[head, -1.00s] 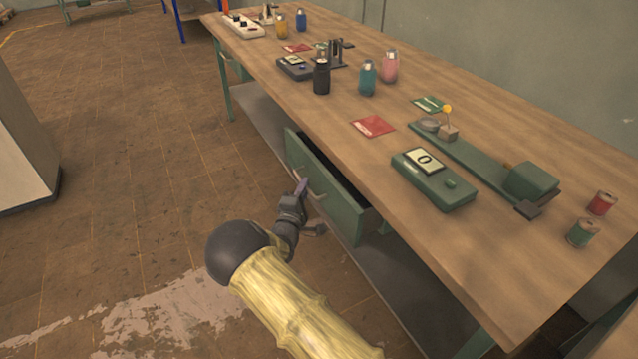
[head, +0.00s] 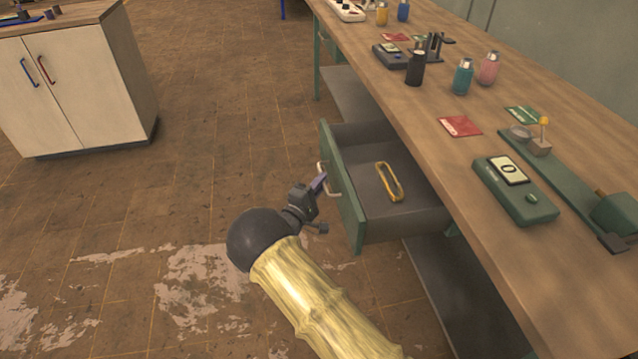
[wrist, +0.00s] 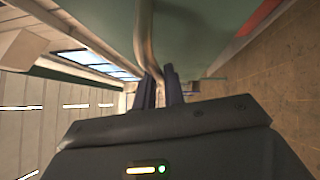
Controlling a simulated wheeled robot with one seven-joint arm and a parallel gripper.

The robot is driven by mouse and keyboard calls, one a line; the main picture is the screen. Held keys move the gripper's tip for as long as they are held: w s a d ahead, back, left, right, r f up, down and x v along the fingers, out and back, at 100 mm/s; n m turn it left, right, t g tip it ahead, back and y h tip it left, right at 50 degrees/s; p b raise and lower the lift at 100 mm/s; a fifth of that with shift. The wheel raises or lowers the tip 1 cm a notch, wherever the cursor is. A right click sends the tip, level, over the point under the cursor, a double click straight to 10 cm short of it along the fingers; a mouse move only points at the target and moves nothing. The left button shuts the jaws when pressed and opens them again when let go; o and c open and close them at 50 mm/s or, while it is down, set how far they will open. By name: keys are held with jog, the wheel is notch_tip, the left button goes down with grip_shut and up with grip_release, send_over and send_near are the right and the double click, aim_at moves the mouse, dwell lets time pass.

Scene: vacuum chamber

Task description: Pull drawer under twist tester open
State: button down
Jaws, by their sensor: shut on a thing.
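The green drawer (head: 345,196) under the workbench stands well open in the head view. A yellow ring-shaped item (head: 389,181) lies on its grey floor. The twist tester (head: 575,185) is the long green device on the bench top, at the right edge of the view. My gripper (head: 320,184) is at the drawer's front, shut on the pale metal drawer handle (head: 325,176). In the wrist view the handle (wrist: 144,35) runs down to between the dark fingers (wrist: 160,88). The exact contact is partly hidden by the fingers.
The wooden bench top (head: 440,100) carries several bottles, cards and a green box with a display (head: 515,190). A lower shelf (head: 465,295) is under the bench. A white cabinet (head: 80,85) stands at left. The floor between is clear.

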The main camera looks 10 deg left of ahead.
jog(key=shift+a, duration=0.15)
jog(key=c, duration=1.5)
grip_release()
jog(key=shift+s, duration=0.1)
jog(key=p+v, duration=0.1)
jog(key=v, duration=1.6)
jog(key=shift+s, duration=0.1)
jog(key=shift+p, duration=0.3)
